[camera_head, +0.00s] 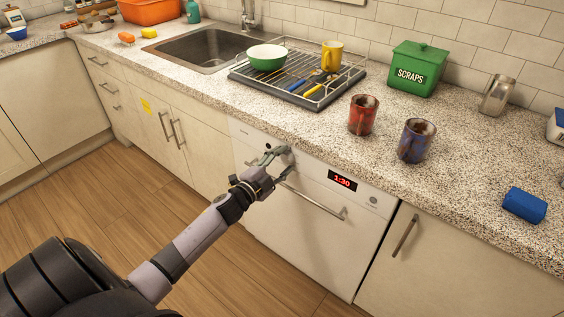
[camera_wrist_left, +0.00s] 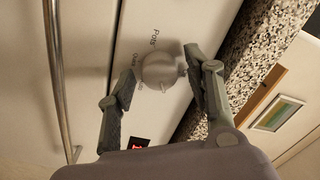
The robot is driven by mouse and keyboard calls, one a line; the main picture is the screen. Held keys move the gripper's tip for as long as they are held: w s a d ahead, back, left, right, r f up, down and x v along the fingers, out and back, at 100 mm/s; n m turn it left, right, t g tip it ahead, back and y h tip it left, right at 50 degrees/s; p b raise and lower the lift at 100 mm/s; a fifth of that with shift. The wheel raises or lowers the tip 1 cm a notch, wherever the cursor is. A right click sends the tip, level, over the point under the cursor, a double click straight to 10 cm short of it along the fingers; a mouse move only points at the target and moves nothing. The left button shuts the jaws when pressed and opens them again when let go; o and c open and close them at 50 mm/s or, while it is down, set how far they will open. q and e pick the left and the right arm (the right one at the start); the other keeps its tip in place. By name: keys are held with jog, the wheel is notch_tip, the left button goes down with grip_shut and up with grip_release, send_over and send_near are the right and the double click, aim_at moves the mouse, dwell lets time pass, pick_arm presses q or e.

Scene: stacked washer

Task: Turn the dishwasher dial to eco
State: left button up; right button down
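The white dishwasher (camera_head: 300,222) is under the counter, with a red display (camera_head: 342,181) reading 1:30. Its round grey dial (camera_wrist_left: 160,69) shows in the left wrist view, with the labels "Pots" and "Quick" beside it; other labels are hidden or too small to read. My left gripper (camera_head: 275,162) is at the dishwasher's control panel. In the wrist view its fingers (camera_wrist_left: 160,75) are spread on both sides of the dial; the right finger is very close to it, and I cannot tell whether it touches. The left finger appears slightly apart. My right gripper is not in view.
The dishwasher handle (camera_head: 315,203) runs just below my left gripper. The counter edge overhangs the panel. Above stand a red mug (camera_head: 363,115), a blue mug (camera_head: 416,141) and a dish rack (camera_head: 300,94). The floor (camera_head: 120,205) in front is clear.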

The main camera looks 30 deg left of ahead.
pick_arm(q)
jog(key=shift+o, duration=0.3)
jog(key=shift+s, duration=0.25)
jog(key=s, duration=1.1)
jog(key=shift+s+a, duration=0.25)
jog(key=shift+a, duration=0.2)
